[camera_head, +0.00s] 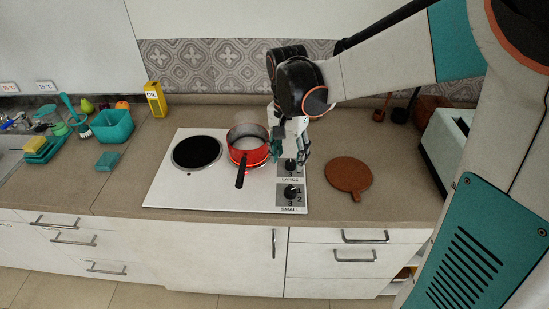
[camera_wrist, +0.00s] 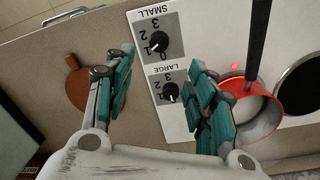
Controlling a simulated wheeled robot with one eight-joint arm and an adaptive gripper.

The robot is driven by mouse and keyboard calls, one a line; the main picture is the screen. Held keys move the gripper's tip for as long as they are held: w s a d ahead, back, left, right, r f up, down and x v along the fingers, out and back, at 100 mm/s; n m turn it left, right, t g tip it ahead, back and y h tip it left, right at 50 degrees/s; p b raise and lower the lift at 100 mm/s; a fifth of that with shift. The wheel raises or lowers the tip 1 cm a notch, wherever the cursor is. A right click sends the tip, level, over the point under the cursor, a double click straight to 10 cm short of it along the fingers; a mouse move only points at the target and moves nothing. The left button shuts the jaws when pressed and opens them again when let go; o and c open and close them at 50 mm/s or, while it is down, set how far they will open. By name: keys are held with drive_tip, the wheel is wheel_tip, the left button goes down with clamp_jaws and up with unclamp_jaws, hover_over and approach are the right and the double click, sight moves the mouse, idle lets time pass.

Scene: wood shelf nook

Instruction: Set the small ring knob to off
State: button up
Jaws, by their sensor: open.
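The small ring knob (camera_head: 291,191) is a black dial on the grey SMALL panel at the hob's front right. It also shows in the wrist view (camera_wrist: 160,41), upside down, with a pale mark towards its lower left, near the 0 and 1; its exact setting is hard to read. The LARGE knob (camera_wrist: 170,92) is on the panel behind it. My gripper (camera_head: 289,150) is open and empty above the hob's right side. In the wrist view, its teal fingers (camera_wrist: 160,72) stand apart, with the LARGE knob between them and the SMALL knob beyond the tips.
A red pot (camera_head: 248,151) with a black handle pointing forward stands on a glowing ring, left of the knobs. A small red light (camera_wrist: 234,67) is lit. The black left ring (camera_head: 197,152) is bare. A round brown board (camera_head: 348,174) lies right of the white hob (camera_head: 222,198).

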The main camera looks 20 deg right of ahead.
sight(290, 190)
drive_tip(key=f+b, duration=0.1)
drive_tip(key=f, duration=0.3)
drive_tip(key=f+b, duration=0.2)
drive_tip(key=f, duration=0.3)
drive_tip(key=f+b, duration=0.1)
drive_tip(key=f, duration=0.3)
drive_tip(key=shift+s+d+f, duration=0.25)
drive_tip(key=shift+s+d, duration=0.05)
drive_tip(key=shift+c, duration=0.6)
drive_tip(key=c, duration=1)
